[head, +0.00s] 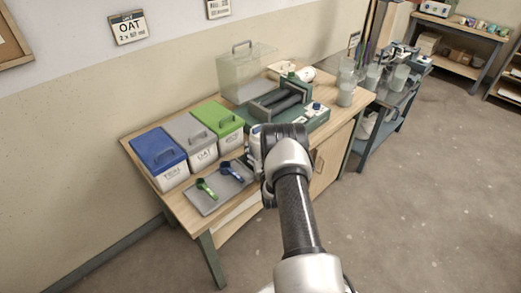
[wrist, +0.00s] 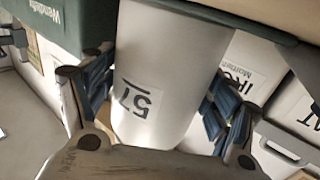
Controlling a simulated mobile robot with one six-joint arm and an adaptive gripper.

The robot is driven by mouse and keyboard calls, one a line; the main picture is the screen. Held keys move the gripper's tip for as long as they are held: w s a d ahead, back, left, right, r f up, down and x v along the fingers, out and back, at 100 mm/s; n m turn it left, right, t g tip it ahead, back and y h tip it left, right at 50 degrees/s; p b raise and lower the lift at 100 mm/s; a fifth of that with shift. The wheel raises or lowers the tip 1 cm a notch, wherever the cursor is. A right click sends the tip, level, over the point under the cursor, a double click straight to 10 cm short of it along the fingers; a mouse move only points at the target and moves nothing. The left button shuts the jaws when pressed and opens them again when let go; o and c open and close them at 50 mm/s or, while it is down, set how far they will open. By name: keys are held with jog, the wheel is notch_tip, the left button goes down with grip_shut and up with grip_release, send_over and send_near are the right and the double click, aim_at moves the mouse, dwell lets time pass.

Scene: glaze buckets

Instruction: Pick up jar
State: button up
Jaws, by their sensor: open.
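A white jar (wrist: 180,50) with an upside-down "57" label fills the middle of the wrist view. My gripper (wrist: 157,100) is open, with one blue-padded finger on each side of the jar. Whether either finger touches the jar I cannot tell. In the head view a pale piece (head: 254,145) shows at the left of my wrist, probably the jar; my arm hides most of that spot and my fingers.
Lidded bins in blue (head: 158,151), grey (head: 189,132) and green (head: 218,116) stand left on the bench. A grey tray (head: 207,203) holds green and blue scoops. A dark green machine (head: 290,107) stands behind my wrist. Beakers (head: 346,92) stand to the right.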

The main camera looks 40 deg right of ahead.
jog(key=shift+w+d, duration=0.15)
jog(key=shift+w, duration=0.15)
jog(key=shift+c, duration=0.4)
jog(key=c, duration=0.9)
jog(key=shift+r, duration=0.2)
jog(key=shift+c, duration=0.4)
notch_tip(320, 180, up, 26)
jog(key=p, duration=0.7)
